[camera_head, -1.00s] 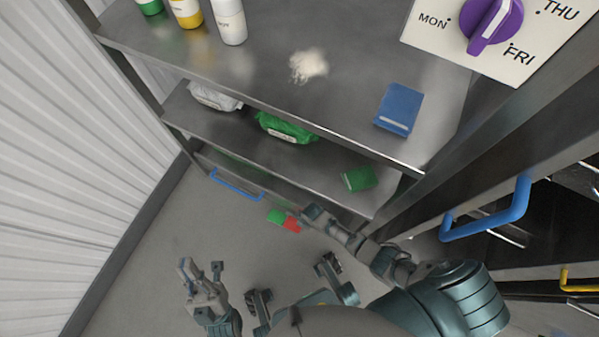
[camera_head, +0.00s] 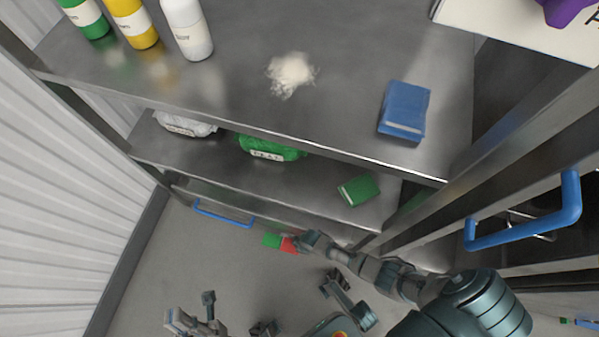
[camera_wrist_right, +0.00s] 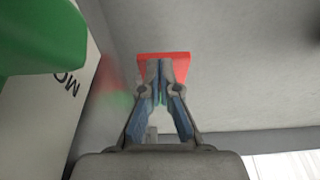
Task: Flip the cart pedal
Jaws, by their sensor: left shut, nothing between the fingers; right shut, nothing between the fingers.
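The cart pedal shows low under the shelf unit as a green pad (camera_head: 271,241) beside a red pad (camera_head: 290,246). My right gripper (camera_head: 304,241) is shut and empty, right at the red pad; whether it touches cannot be told. In the right wrist view, the shut fingertips (camera_wrist_right: 163,72) overlap the red pad (camera_wrist_right: 178,59) and hide its middle. A little green shows between the fingers. My left gripper (camera_head: 190,312) is shut and empty, low over the floor at the bottom left.
The steel shelf unit (camera_head: 245,95) holds several bottles, a white powder pile (camera_head: 290,73), a blue box (camera_head: 404,110), bags and a green box (camera_head: 358,190). A blue handle (camera_head: 223,214) is below. Another blue handle (camera_head: 525,222) is at right. Floor at left is clear.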

